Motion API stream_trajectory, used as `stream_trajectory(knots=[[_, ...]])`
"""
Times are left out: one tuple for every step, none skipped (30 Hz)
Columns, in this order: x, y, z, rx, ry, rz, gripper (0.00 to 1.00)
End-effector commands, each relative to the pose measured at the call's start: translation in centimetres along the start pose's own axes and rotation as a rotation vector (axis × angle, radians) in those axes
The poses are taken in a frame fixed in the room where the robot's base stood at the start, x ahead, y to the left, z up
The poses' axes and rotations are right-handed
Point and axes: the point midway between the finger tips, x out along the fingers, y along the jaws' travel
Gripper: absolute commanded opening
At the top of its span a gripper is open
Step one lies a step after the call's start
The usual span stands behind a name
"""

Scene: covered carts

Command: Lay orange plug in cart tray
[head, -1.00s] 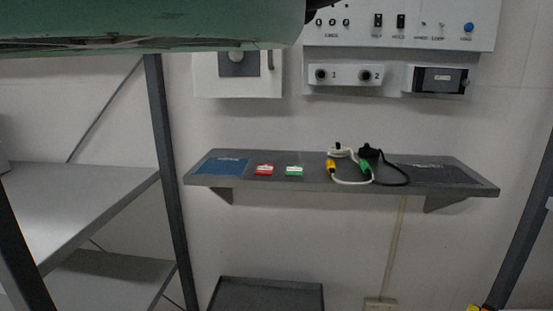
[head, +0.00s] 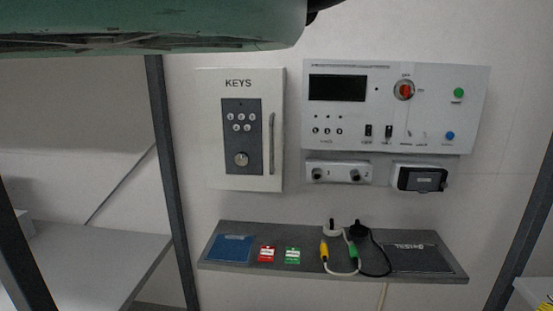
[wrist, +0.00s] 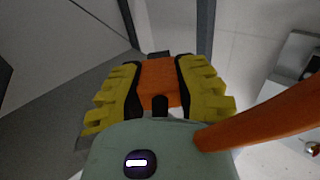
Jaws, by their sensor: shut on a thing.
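The orange plug (wrist: 157,85) sits between the yellow ribbed fingers of my gripper (wrist: 157,70) in the wrist view. My gripper is shut on it. An orange band (wrist: 265,118), perhaps the plug's cable, runs from the gripper's body to the right edge. Part of the plug is hidden by the fingers and the black part in front. The cart tray cannot be made out in either view now.
A grey wall shelf (head: 285,272) holds a blue mat (head: 230,248), red and green tags, plugs with cables, and a dark mat. Above are a KEYS cabinet (head: 242,180) and a control panel (head: 440,130). Dark posts (head: 172,190) stand at both sides; grey shelving is left.

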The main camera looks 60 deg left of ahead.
Motion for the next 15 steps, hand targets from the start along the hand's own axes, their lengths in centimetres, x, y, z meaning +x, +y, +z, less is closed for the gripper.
stream_trajectory(knots=[[-0.3, 0.3, -3.3, -0.002, 0.004, 0.004, 0.00], [-0.4, 0.4, -4.5, -0.002, 0.005, 0.005, 0.00], [-0.6, 0.5, -6.0, -0.002, 0.006, 0.006, 0.00], [-0.7, 0.6, -7.1, -0.002, 0.005, 0.005, 0.00], [-0.9, 0.7, -8.2, -0.002, 0.005, 0.005, 0.00], [-1.1, 0.7, -9.7, -0.003, 0.007, 0.004, 0.00], [-1.2, 0.8, -10.9, -0.003, 0.007, 0.003, 0.00], [-1.4, 0.8, -11.9, -0.002, 0.005, 0.002, 0.00], [-1.7, 0.8, -13.2, -0.001, 0.002, 0.000, 0.00], [-1.8, 0.8, -13.6, -0.001, -0.002, 0.002, 0.00], [-1.9, 0.8, -14.2, 0.000, -0.003, 0.003, 0.00], [-2.1, 0.9, -15.1, -0.001, -0.004, 0.005, 0.00], [-2.2, 0.9, -15.8, 0.000, -0.003, 0.006, 0.00], [-2.4, 0.9, -16.4, 0.000, -0.003, 0.006, 0.00], [-2.5, 0.9, -17.4, 0.000, -0.002, 0.007, 0.00]])
